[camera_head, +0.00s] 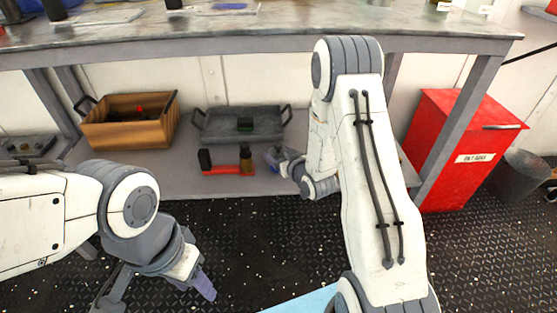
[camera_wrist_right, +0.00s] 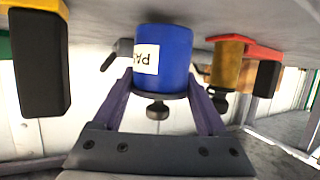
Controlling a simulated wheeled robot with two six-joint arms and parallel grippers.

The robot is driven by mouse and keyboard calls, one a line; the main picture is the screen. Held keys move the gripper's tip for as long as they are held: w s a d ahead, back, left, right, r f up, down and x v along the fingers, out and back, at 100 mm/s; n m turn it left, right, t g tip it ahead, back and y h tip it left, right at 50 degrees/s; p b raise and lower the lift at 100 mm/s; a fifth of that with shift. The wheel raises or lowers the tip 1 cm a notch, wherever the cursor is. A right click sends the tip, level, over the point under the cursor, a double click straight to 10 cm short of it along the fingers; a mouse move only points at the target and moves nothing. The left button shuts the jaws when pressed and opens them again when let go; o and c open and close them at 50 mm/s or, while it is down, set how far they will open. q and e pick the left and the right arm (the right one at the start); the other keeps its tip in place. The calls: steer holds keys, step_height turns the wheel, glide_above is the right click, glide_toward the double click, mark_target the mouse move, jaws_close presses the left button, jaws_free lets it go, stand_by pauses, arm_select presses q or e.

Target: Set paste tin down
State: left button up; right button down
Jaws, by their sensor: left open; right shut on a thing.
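The paste tin (camera_wrist_right: 170,60) is a blue cylinder with a white label, part of its lettering showing. It is between the two fingers of my right gripper (camera_wrist_right: 160,88), which is shut on it. In this wrist view the shelf surface is at the top, and the tin's far end is at or very near it; I cannot tell whether they touch. In the head view my right gripper (camera_head: 282,160) is over the lower shelf, and the tin is small and unclear there. My left gripper (camera_head: 200,283) is open and empty above the floor, partly cut off from clear view.
On the lower shelf (camera_head: 190,182) are a wooden crate (camera_head: 128,135), a grey tray (camera_head: 215,128) and a red-handled tool (camera_head: 225,170) left of my right gripper. A black and yellow thing (camera_wrist_right: 40,60) is beside the tin. A red cabinet (camera_head: 440,150) stands right.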

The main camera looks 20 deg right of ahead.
steer(key=shift+f, duration=0.55)
jaws_free()
arm_select(q)
steer(key=shift+f, duration=0.3)
arm_select(e)
steer(key=shift+r, duration=0.15)
